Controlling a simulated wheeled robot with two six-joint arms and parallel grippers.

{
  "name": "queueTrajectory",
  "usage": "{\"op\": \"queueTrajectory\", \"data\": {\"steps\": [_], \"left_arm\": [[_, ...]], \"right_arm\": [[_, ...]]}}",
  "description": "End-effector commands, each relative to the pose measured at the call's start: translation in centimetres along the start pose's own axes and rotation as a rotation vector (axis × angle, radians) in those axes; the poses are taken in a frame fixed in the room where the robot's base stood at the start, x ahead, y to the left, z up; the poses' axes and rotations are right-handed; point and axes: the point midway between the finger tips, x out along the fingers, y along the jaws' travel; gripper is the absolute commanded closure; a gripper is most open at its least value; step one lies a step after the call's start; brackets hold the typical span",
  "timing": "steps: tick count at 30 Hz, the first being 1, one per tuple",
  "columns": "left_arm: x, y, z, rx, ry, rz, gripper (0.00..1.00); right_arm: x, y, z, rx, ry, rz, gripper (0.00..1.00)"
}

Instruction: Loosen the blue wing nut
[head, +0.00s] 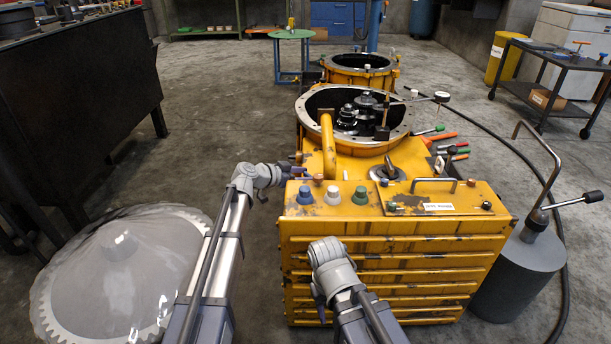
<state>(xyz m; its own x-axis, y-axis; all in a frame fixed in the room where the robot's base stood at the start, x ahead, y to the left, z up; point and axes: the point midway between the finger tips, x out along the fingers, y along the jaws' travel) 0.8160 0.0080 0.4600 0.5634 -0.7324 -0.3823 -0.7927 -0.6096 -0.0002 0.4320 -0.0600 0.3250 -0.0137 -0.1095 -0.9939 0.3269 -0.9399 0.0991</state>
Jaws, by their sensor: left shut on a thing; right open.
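The blue wing nut (305,196) is the leftmost in a row of three coloured caps on top of the yellow transmission casing (395,247). A white one (332,196) and a green one (361,196) stand to its right. My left gripper (304,177) reaches in from the left, low over the casing, with its jaws shut at the blue wing nut. The exact contact is small and hard to make out. My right gripper (319,303) is open and empty, pointing down in front of the casing's ribbed face.
A curved yellow pipe (328,147) rises just behind the caps. A metal handle (435,182) and a labelled plate are to the right. A grey toothed disc (115,270) lies at left. A dark grey cylinder with a bent rod (518,268) stands at right.

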Motion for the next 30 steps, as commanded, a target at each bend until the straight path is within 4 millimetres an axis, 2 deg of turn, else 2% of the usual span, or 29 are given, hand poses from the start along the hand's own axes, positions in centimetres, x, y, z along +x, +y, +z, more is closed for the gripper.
{"op": "queueTrajectory", "data": {"steps": [6, 7, 14, 23, 30], "left_arm": [[-0.05, -0.02, 0.06, 0.000, -0.002, 0.000, 0.86], [-0.05, -0.02, 0.06, 0.000, -0.002, 0.000, 0.27], [-0.03, -0.01, 0.04, 0.000, -0.001, 0.001, 0.01], [0.03, -0.13, 0.01, 0.005, -0.001, 0.010, 0.00], [0.28, -0.84, -0.09, 0.062, -0.001, 0.153, 0.00]], "right_arm": [[0.00, 0.00, 0.00, 0.000, 0.000, 0.000, 0.50], [0.00, 0.00, 0.00, 0.000, 0.000, 0.000, 0.50], [0.00, 0.00, 0.00, 0.000, 0.000, 0.000, 0.50], [0.00, 0.00, 0.00, 0.000, 0.000, 0.000, 0.50], [0.00, 0.00, 0.00, 0.000, 0.000, 0.000, 0.50]]}}
